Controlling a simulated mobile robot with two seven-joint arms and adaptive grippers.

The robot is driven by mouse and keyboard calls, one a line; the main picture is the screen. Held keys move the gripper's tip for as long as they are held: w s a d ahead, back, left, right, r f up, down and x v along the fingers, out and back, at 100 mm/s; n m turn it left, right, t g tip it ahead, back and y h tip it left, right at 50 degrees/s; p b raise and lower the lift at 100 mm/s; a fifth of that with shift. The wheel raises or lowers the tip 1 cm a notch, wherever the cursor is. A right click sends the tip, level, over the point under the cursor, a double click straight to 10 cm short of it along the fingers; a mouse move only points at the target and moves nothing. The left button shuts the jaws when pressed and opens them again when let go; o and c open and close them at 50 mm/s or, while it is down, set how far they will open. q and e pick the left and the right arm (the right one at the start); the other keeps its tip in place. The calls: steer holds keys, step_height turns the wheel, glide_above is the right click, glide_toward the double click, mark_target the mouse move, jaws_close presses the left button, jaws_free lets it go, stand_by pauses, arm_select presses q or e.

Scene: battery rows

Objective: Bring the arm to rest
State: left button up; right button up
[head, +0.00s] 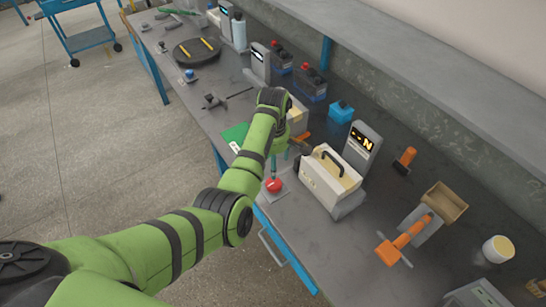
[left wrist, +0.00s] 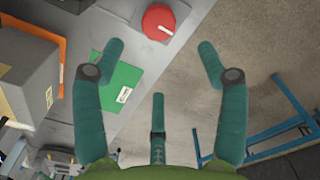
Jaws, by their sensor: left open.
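My left arm reaches in from the left in the head view, over the front edge of the workbench (head: 300,222). My left gripper (head: 283,167) points down there, partly hidden by its own wrist, close above a red button (head: 274,185). In the left wrist view my left gripper (left wrist: 161,48) is open with nothing between its fingers. The red button (left wrist: 159,21) shows just beyond the fingertips, apart from them. A green card (left wrist: 116,88) lies on the bench beside one finger. My right gripper is not in view.
A cream battery with a black handle (head: 322,186) stands right of the gripper, before a charger with a lit display (head: 362,145). Blue batteries (head: 341,111) and an orange clamp (head: 403,240) are on the bench. Open floor (head: 105,150) lies left, with a blue cart (head: 88,40).

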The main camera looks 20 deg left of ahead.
arm_select(q)
steer(key=shift+r, duration=0.65)
